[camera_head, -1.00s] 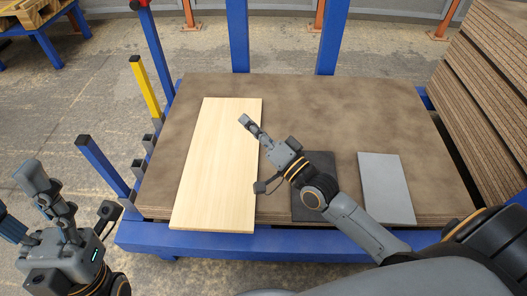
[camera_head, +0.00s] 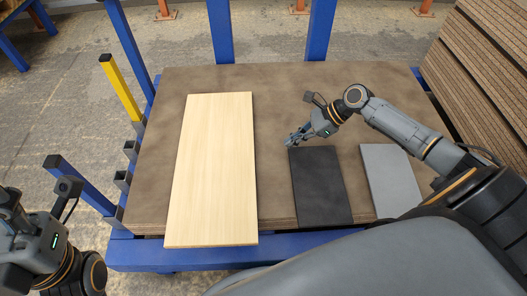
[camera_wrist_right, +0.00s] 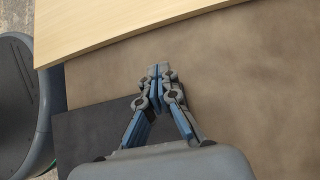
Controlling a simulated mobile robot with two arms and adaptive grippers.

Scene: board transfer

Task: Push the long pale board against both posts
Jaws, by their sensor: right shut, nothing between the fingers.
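The long pale board (camera_head: 213,170) lies flat on the brown table top, left of its middle. Its near end reaches over the front edge. A yellow post (camera_head: 120,88) and a short blue post (camera_head: 78,184) stand along the left side; bare brown surface shows between the board and that side. My right gripper (camera_head: 289,140) is shut and empty, right of the board and apart from it, by the dark panel's far end. The right wrist view shows its closed fingertips (camera_wrist_right: 160,72) below the board's edge (camera_wrist_right: 110,28). My left gripper (camera_head: 12,205) is partly cut off at the left; its fingers are unclear.
A dark panel (camera_head: 320,185) and a grey panel (camera_head: 392,178) lie on the brown table top (camera_head: 275,85), right of the board. Tall blue uprights (camera_head: 220,30) stand behind. Stacked brown boards (camera_head: 480,75) rise at the right. The table's far middle is clear.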

